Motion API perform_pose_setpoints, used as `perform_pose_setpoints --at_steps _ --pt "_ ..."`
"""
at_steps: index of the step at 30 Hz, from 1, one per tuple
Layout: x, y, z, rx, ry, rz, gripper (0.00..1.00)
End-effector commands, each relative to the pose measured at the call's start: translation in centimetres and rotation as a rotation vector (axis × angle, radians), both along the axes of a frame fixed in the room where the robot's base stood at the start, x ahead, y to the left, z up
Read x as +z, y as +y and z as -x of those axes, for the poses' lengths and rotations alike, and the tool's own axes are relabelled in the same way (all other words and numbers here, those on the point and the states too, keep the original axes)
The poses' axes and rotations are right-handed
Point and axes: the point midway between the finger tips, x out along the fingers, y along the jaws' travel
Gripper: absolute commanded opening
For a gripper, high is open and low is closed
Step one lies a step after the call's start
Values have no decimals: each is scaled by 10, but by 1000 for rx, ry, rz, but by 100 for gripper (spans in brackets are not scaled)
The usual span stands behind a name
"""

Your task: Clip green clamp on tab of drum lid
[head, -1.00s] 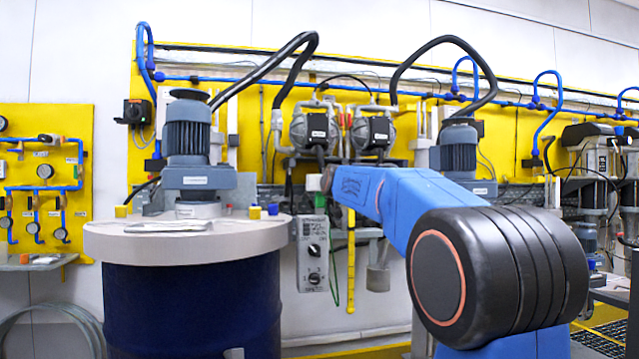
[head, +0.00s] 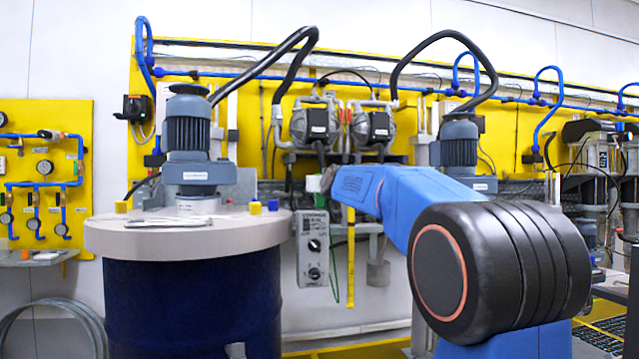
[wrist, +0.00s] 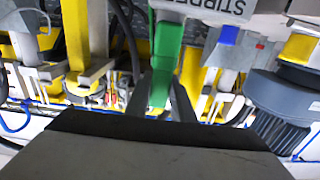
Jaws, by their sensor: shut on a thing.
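My gripper (wrist: 164,95) is shut on the green clamp (wrist: 166,58), which stands out between the two dark fingers in the wrist view. In the head view the green clamp (head: 327,181) shows as a small patch at the far end of my blue arm, right of the drum and apart from its lid. The grey drum lid (head: 250,232) sits on a dark blue drum (head: 195,305). I cannot tell which part is the tab.
A motor (head: 187,140) stands on the lid, with a flat pale item (head: 168,221) in front of it. A grey control box (head: 313,250) hangs right of the drum. Pumps (head: 315,125) and hoses line the yellow wall panel behind.

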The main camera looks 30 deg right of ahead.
Motion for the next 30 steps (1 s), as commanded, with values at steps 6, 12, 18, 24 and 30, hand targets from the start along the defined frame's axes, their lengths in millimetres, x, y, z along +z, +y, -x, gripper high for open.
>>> perform_pose_setpoints --at_steps 6,12,18,24,30 --pt "-2 0 0 -1 -1 0 0" --pt "-1 0 0 -1 0 0 34" --pt "-2 0 0 -1 0 0 44" --pt "-2 1 2 -1 0 0 44" --pt "-1 6 21 -1 -1 -1 44"
